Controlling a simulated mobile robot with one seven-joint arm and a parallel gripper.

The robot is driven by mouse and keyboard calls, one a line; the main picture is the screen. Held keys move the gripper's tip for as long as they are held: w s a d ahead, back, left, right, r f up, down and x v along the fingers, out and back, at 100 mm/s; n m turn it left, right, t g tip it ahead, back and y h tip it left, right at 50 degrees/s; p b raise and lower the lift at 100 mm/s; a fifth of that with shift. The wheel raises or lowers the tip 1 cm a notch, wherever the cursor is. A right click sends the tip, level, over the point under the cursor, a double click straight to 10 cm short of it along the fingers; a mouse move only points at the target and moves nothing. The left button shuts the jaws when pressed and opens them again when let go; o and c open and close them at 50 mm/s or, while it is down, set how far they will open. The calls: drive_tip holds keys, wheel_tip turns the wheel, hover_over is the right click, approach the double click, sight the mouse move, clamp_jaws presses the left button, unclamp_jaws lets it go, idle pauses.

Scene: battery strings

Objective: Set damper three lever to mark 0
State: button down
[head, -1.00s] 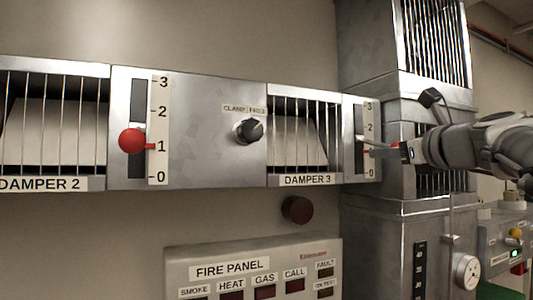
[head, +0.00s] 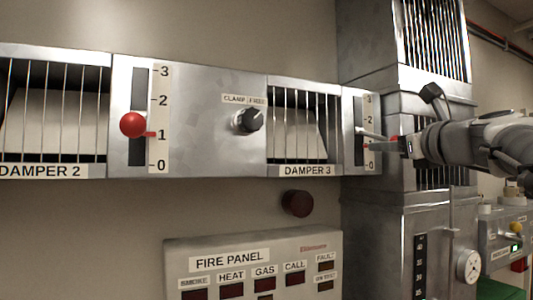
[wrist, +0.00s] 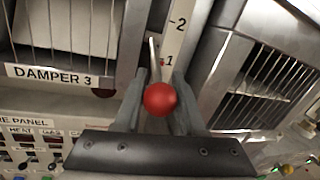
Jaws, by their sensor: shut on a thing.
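The damper three lever has a red ball knob (wrist: 160,98), seen in the wrist view between my two gripper fingers (wrist: 159,92). My gripper is shut on this knob. A thin metal rod runs up behind the knob along the slot. A small red pointer sits beside mark 1 on the damper three scale (wrist: 174,45). In the head view my gripper (head: 372,140) reaches in from the right to the damper three scale (head: 369,118).
Left of the scale is the barred damper three grille (head: 297,125). A black clamp/free knob (head: 249,120) is farther left, then the damper two lever (head: 132,125) near mark 1. The fire panel (head: 250,265) is below. A metal duct (head: 385,225) stands at the right.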

drive_tip(key=f+t+b, duration=0.1)
drive_tip(key=b, duration=0.3)
drive_tip(key=w+f+t+b, duration=0.1)
drive_tip(key=b, duration=0.3)
drive_tip(key=w+f+m+t+b, duration=0.1)
drive_tip(key=t+b, duration=0.1)
drive_tip(key=b, duration=0.2)
drive_tip(key=shift+a+b, duration=0.3)
drive_tip(key=shift+a, duration=0.05)
drive_tip(key=shift+w+a+f, duration=0.1)
drive_tip(key=shift+w+f, duration=0.1)
drive_tip(key=shift+f, duration=0.05)
drive_tip(key=c, duration=0.9)
unclamp_jaws()
drive_tip(key=o, duration=0.4)
drive_tip(key=shift+w, duration=0.2)
drive_tip(key=shift+s, duration=0.15)
drive_tip(key=shift+s+b, duration=0.15)
drive_tip(key=shift+b, duration=0.15)
